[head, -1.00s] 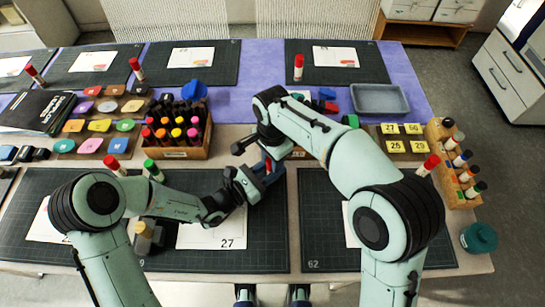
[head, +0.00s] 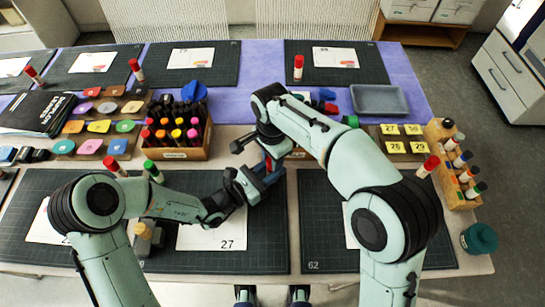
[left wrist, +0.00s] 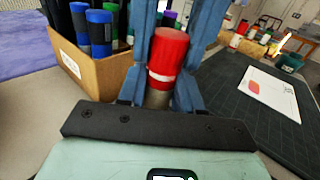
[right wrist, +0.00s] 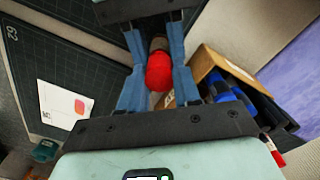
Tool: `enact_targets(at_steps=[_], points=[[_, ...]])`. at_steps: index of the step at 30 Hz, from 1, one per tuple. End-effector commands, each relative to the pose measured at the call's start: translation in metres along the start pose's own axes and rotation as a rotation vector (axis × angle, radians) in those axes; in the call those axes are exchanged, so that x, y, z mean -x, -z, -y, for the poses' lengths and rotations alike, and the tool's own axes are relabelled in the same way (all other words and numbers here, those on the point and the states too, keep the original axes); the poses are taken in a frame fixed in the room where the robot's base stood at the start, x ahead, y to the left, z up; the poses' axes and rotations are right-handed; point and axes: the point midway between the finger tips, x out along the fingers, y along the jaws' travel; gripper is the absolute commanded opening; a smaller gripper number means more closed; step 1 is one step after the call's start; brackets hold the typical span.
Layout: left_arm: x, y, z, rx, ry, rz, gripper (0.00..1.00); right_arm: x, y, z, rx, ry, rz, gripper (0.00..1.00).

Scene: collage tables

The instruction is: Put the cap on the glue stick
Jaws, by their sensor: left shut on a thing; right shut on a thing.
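My left gripper (left wrist: 162,75) and right gripper (right wrist: 157,70) meet face to face over the near table, also seen in the head view (head: 268,167). Between them is a red, white and grey cylinder, the glue stick with its red cap. In the left wrist view the grey end of the glue stick (left wrist: 157,98) sits between my left fingers, with a white band and the red cap (left wrist: 172,45) beyond. In the right wrist view the cap's round red end (right wrist: 158,72) lies between my right fingers. Cap and stick are in line; fingers partly hide the join, so I cannot tell how fully they are seated.
A wooden box of markers (head: 180,153) stands just left of the grippers. Cutting mats (head: 265,225) with paper sheets lie in front. Number tiles (head: 402,138), a marker rack (head: 453,165) and a grey tray (head: 379,101) are to the right. Other red-capped glue sticks (head: 298,66) stand around.

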Motion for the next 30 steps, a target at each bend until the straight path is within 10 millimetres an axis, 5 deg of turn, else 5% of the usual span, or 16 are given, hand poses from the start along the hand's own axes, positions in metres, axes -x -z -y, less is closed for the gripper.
enact_targets(at_steps=[30], points=[[0.0,-0.0001,-0.0002,0.0,0.0,0.0,0.0,-0.004,0.0001,-0.0004,-0.008,0.006,-0.002,0.05]])
